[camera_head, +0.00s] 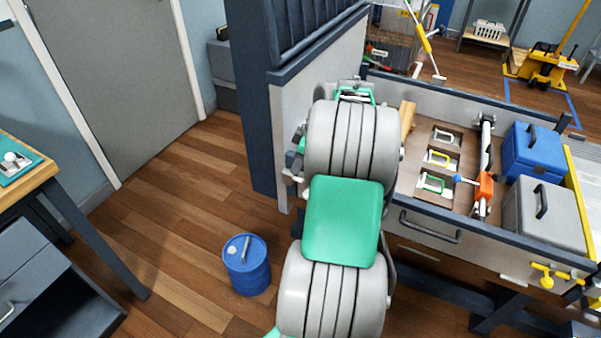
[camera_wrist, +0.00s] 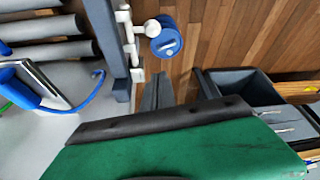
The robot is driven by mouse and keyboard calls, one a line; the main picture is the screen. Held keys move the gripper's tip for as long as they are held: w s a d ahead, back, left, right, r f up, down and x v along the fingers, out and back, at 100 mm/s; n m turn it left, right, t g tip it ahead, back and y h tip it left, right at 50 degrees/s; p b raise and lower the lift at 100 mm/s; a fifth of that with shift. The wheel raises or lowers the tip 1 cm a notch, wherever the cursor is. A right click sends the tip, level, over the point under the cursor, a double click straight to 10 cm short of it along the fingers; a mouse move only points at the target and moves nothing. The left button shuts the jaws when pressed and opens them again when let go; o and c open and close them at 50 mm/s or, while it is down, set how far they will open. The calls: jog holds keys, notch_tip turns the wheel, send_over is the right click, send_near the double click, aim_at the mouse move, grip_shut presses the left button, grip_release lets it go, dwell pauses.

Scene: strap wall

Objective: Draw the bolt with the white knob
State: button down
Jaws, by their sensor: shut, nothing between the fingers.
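In the wrist view a white bolt (camera_wrist: 129,36) runs along a dark post, held in small white brackets. Its round white knob (camera_wrist: 152,28) sticks out to the right, overlapping the view of the blue drum. My gripper (camera_wrist: 158,77) shows as two dark grey fingers close together, shut and empty. Its tips are below the knob in the picture and apart from it. In the head view my arm covers the gripper, and I cannot make out the knob there.
A blue drum (camera_head: 247,265) stands on the wooden floor. A bench with tools, a blue box (camera_head: 532,152) and a grey box (camera_head: 545,214) is at the right. A table with a teal plate (camera_head: 22,167) is at the left. Floor left of the drum is clear.

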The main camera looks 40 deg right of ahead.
jog(key=b+x, duration=0.1)
jog(key=x, duration=0.7)
jog(key=s, duration=0.1)
jog(key=s+d, duration=0.2)
jog(key=shift+s+f, duration=0.15)
jog(key=shift+f, duration=0.2)
